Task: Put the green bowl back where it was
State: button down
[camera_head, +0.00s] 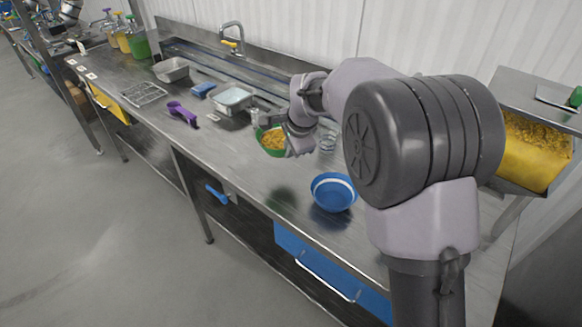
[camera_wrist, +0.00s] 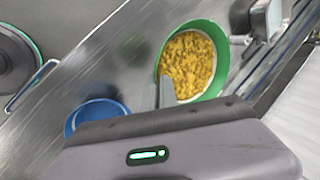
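The green bowl (camera_head: 264,149) holds yellow-orange grains and sits in front of my gripper in the head view. In the wrist view the green bowl (camera_wrist: 213,28) is seen from above, its opening full of grains. My gripper (camera_wrist: 167,88) has its narrow finger end at the bowl's rim and appears shut on it; the far finger is hidden. In the head view the wrist hides part of the bowl and the fingertips. A dark greenish patch on the counter nearer the front edge suggests the bowl is held above the surface.
A blue bowl (camera_head: 333,192) stands on the steel counter (camera_head: 245,185) near its front edge. A purple scoop (camera_head: 182,113), a pale tray (camera_head: 233,97) and a wire rack (camera_head: 143,93) lie to the left. A yellow grain bin (camera_head: 533,155) is at right. The counter's front middle is clear.

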jog(key=f+b, duration=0.1)
jog(key=f, duration=0.2)
jog(key=f+b, duration=0.1)
jog(key=f, duration=0.2)
jog(key=f+b, duration=0.2)
jog(key=f, duration=0.1)
jog(key=shift+s+a+f, duration=0.1)
jog(key=shift+s+f, duration=0.15)
jog(key=shift+f, duration=0.15)
jog(key=c, duration=1.6)
grip_release()
jog(key=shift+c, duration=0.2)
